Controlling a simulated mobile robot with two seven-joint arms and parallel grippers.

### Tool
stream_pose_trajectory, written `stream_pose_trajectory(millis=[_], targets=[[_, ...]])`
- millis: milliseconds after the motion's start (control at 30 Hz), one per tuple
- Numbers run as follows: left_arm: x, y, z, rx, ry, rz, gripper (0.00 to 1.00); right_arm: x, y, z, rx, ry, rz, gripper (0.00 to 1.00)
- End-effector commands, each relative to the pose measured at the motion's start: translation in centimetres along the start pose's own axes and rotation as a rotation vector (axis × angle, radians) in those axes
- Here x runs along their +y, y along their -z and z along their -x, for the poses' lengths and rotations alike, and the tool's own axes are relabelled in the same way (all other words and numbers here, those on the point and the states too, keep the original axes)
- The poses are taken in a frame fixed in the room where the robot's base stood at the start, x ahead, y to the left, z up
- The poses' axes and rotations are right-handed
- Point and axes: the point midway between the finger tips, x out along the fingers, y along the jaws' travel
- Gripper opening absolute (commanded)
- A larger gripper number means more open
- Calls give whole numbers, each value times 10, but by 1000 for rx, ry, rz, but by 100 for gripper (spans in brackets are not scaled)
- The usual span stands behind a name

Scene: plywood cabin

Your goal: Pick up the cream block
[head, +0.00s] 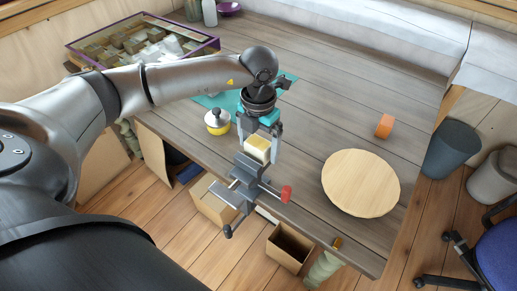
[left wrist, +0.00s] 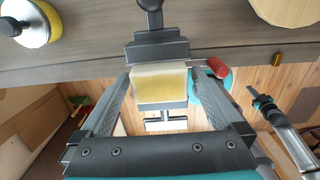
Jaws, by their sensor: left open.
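The cream block (head: 258,149), pale on one face and yellowish on another, sits at the jaws of a grey bench vise (head: 249,181) on the table's front edge. My left gripper (head: 260,142) is open above the vise, with its fingers on either side of the block. In the left wrist view, the block (left wrist: 160,84) shows between the two fingers, with grey vise jaws above and below it in the picture. I cannot tell whether the fingers touch it.
A round wooden board (head: 361,183) and an orange ring-like piece (head: 384,126) lie to the right. A yellow-and-white lidded pot (head: 217,122) stands left of the gripper. The vise's red-ended handle (head: 286,194) sticks out nearby. A divided tray (head: 145,26) is at the back left.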

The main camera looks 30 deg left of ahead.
Motion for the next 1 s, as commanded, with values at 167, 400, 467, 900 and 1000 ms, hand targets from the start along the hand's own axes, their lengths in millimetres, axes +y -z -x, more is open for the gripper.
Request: stream_pose_trajectory(millis=[167, 400, 467, 900, 1000], targets=[[0, 0, -6, -2, 0, 1, 100, 0, 0, 0, 0, 0, 0, 0], [0, 0, -5, -2, 0, 1, 86, 0, 0, 0, 0, 0, 0, 0], [0, 0, -5, -2, 0, 1, 80, 0, 0, 0, 0, 0, 0, 0], [0, 0, -5, -2, 0, 1, 30, 0, 0, 0, 0, 1, 0, 0], [0, 0, -5, -2, 0, 1, 19, 0, 0, 0, 0, 1, 0, 0]])
